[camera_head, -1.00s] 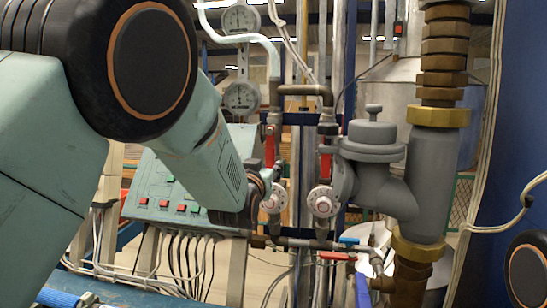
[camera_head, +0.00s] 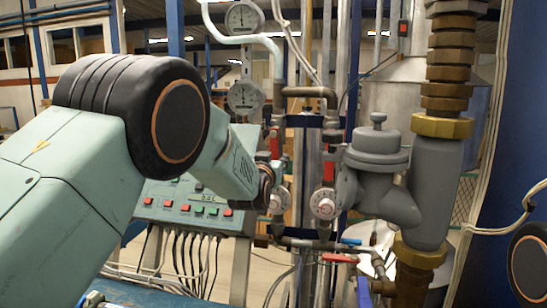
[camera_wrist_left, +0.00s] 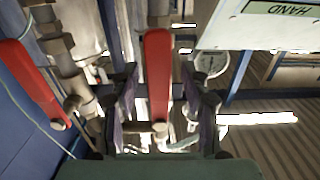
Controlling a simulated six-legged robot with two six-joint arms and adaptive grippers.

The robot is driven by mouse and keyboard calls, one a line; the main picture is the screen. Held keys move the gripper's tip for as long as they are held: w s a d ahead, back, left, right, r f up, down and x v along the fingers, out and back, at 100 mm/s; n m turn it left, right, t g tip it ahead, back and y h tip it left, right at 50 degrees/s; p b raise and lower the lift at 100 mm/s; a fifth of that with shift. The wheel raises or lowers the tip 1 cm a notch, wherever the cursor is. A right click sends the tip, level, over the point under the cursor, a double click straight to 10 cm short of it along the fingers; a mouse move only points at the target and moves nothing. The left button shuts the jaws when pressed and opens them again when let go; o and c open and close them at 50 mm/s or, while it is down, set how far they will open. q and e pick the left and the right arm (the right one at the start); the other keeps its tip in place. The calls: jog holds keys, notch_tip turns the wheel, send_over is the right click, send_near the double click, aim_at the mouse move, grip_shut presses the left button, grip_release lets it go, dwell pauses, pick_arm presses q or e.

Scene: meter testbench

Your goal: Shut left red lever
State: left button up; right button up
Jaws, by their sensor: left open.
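The left red lever (camera_head: 275,143) stands upright on the left pipe, its lower part hidden by my left gripper (camera_head: 277,172). In the left wrist view the left red lever (camera_wrist_left: 157,72) runs between the two dark fingers of my left gripper (camera_wrist_left: 160,92). The fingers are open, with a gap on both sides of the lever. The right red lever (camera_head: 328,168) is upright on the neighbouring pipe and also shows at the left of the wrist view (camera_wrist_left: 32,82). My right gripper is out of view.
A round white dial (camera_head: 325,203) sits below the right lever. A grey valve body (camera_head: 375,165) and thick pipe stand to the right. A control panel (camera_head: 185,205) is below my left arm. A horizontal red handle (camera_head: 338,257) lies lower down. Two gauges (camera_head: 243,97) hang above.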

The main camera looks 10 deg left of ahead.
pick_arm(q)
jog(key=shift+w+d+f, duration=0.1)
jog(key=shift+w+f, duration=0.15)
jog(key=shift+w, duration=0.35)
jog(key=shift+c, duration=0.2)
jog(key=shift+s+r, duration=0.15)
jog(key=shift+s, duration=0.1)
jog(key=c, duration=0.5)
grip_shut()
